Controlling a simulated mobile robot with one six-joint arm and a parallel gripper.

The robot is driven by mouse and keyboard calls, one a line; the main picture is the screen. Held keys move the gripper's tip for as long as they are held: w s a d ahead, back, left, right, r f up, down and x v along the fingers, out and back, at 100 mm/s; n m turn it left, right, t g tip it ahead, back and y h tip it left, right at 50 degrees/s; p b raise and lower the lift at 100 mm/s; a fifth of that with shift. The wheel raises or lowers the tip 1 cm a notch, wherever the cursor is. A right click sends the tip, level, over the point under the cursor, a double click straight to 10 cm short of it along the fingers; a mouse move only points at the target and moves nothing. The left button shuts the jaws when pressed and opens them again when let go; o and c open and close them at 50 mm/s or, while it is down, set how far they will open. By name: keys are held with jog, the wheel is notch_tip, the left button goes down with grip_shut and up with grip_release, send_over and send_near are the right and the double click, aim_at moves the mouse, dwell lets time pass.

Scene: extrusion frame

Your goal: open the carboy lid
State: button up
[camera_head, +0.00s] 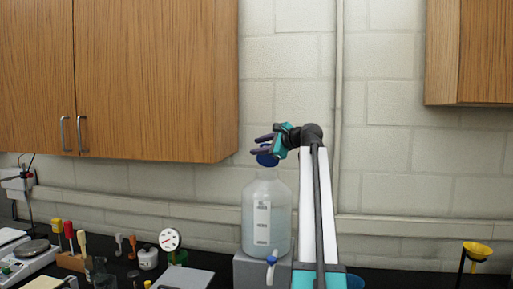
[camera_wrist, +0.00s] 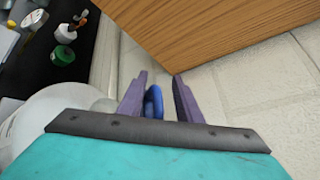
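The carboy (camera_head: 266,215) is a translucent whitish bottle with a pale label, standing upright on a grey block. Its blue lid (camera_head: 267,159) shows as a tilted disc above the neck; whether it still joins the neck is unclear. My gripper (camera_head: 258,144) is at the lid, with its purple fingers pointing left and spread apart. In the wrist view the blue lid (camera_wrist: 154,102) lies between the fingers, close to the left finger, with a gap to the right one. The carboy's shoulder (camera_wrist: 50,106) is at the left there, partly hidden by my gripper body.
A wooden wall cabinet (camera_head: 155,80) hangs just left of and above my gripper. A blue tap (camera_head: 270,268) sticks out from the carboy's front. A dial gauge (camera_head: 170,240), screwdrivers (camera_head: 69,235) and a yellow funnel (camera_head: 477,251) stand on the dark bench.

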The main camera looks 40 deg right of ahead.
jog(key=s+d+r+p, duration=0.2)
jog(key=s+r+p, duration=0.3)
jog(key=s, duration=0.7)
jog(key=shift+d+r, duration=0.2)
jog(key=shift+r, duration=0.75)
dwell(1.0)
jog(key=shift+s, duration=0.1)
jog(key=shift+p, duration=0.55)
jog(key=shift+s, duration=0.1)
jog(key=b+v, duration=0.5)
jog(key=v, duration=0.8)
jog(key=shift+s, duration=0.35)
jog(key=shift+r, duration=0.1)
